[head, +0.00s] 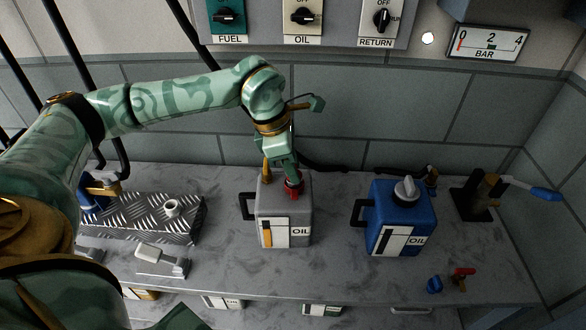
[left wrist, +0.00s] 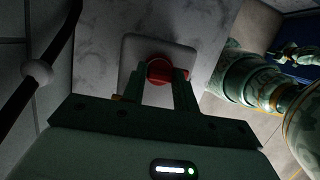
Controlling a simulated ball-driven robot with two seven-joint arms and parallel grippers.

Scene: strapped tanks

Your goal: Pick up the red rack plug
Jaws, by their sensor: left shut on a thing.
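A red plug (head: 293,187) is at the top of the grey tank (head: 298,205) labelled OIL. My left gripper (head: 291,176) points down over the tank's top and is shut on the red plug. In the left wrist view the plug (left wrist: 160,69) shows as a round red piece between the two fingers (left wrist: 162,88), over the tank's pale top (left wrist: 135,48). I cannot tell whether the plug sits in the tank or just above it. My right gripper is not in view.
A blue OIL tank (head: 388,226) with a grey cap (head: 405,190) stands to the right. Small blue (head: 434,284) and red (head: 462,279) pieces lie at the front right. A chequered metal plate (head: 140,220) is at left. The bench between the tanks is clear.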

